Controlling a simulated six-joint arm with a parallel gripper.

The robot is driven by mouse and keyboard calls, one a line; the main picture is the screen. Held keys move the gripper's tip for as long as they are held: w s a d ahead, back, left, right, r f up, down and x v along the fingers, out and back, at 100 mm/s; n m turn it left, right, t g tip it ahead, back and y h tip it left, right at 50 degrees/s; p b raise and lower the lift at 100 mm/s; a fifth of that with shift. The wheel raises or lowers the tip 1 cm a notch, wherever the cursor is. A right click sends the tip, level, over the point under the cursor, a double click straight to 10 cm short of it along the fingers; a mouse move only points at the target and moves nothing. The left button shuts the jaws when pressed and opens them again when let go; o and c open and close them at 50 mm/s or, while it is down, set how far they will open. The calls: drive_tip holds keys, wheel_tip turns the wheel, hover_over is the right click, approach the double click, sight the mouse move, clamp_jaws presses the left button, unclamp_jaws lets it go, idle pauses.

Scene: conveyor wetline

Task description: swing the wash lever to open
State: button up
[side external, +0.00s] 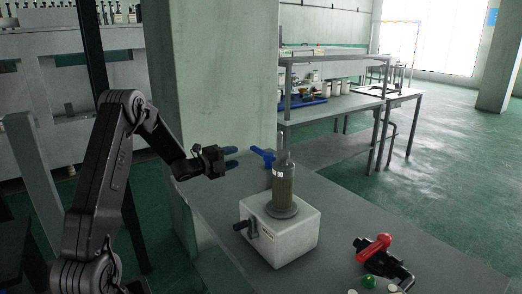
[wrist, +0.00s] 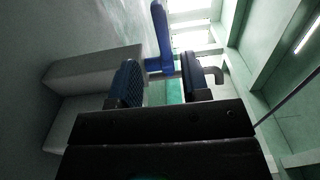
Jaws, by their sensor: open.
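A blue lever (side external: 264,157) sticks out to the left from the top of a cylinder with a meshed body (side external: 284,185). The cylinder stands upright on a white box (side external: 281,232). In the wrist view the blue lever (wrist: 158,35) shows just ahead of the fingers, with its longer arm pointing to the top of the picture. My gripper (side external: 231,157) is open and empty, its blue-tipped fingers pointing at the lever from the left. A gap separates them in the side view. The gripper also shows in the wrist view (wrist: 160,83), with the lever's base beyond the finger gap.
A red-handled valve (side external: 374,246) with a black pipe lies to the right on the grey bench (side external: 336,205). A green button (side external: 368,281) and pale buttons sit near the front. A black fitting (side external: 247,227) juts from the box's left side. A wide pillar (side external: 213,75) stands behind my gripper.

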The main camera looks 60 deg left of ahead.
sight(254, 151)
drive_tip(key=w, duration=1.2)
drive_tip(key=shift+c, duration=0.2)
clamp_jaws()
